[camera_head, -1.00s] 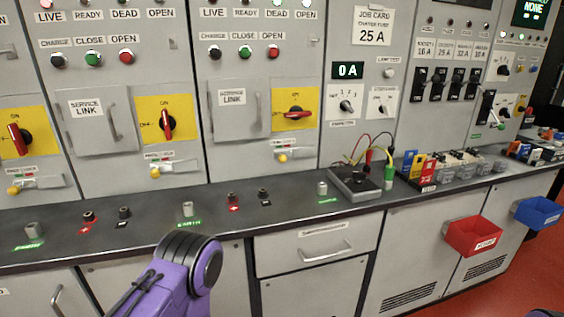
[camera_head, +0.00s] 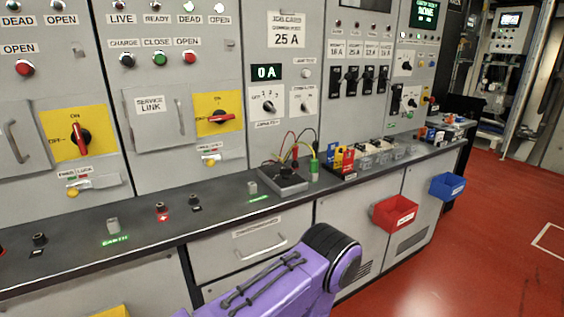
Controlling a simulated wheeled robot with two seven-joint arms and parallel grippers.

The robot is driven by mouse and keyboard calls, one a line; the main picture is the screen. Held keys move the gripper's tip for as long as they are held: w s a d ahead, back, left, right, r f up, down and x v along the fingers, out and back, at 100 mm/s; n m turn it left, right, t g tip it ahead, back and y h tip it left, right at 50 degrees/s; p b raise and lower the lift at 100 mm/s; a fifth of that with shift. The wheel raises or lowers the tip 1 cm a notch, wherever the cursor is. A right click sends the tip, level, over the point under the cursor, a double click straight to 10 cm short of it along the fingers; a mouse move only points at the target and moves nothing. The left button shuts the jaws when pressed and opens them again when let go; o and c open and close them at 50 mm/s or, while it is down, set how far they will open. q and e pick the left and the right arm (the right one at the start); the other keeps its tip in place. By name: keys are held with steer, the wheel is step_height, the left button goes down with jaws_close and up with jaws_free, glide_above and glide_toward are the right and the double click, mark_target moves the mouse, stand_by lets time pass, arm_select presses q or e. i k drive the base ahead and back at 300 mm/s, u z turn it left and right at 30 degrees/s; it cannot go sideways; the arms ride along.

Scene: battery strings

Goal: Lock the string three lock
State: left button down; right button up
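The rightmost string panel in view has a lock hasp (camera_head: 211,158) below its yellow isolator plate (camera_head: 215,128), with a small yellow piece on the hasp. Its red isolator handle (camera_head: 225,119) lies roughly level. The panel to its left has its own hasp (camera_head: 90,184), yellow piece and red handle (camera_head: 80,138), which stands more upright. The string numbers cannot be read. Neither gripper is in view. One purple arm link of mine shows at the bottom centre, in front of the drawer and cupboard, with its gripper out of frame.
The grey bench (camera_head: 140,224) carries terminals, an earth stud (camera_head: 113,226) and a meter box with leads (camera_head: 284,181). Beyond stand colored blocks (camera_head: 340,160). Red (camera_head: 395,214) and blue (camera_head: 447,186) bins hang on the cabinet front. The red floor (camera_head: 480,260) at right is clear.

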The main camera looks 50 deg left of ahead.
mark_target(210, 160)
steer(key=z, duration=0.4)
steer(key=k, duration=1)
steer(key=u, duration=1.4)
steer(key=i, duration=0.25)
steer(key=u, duration=0.05)
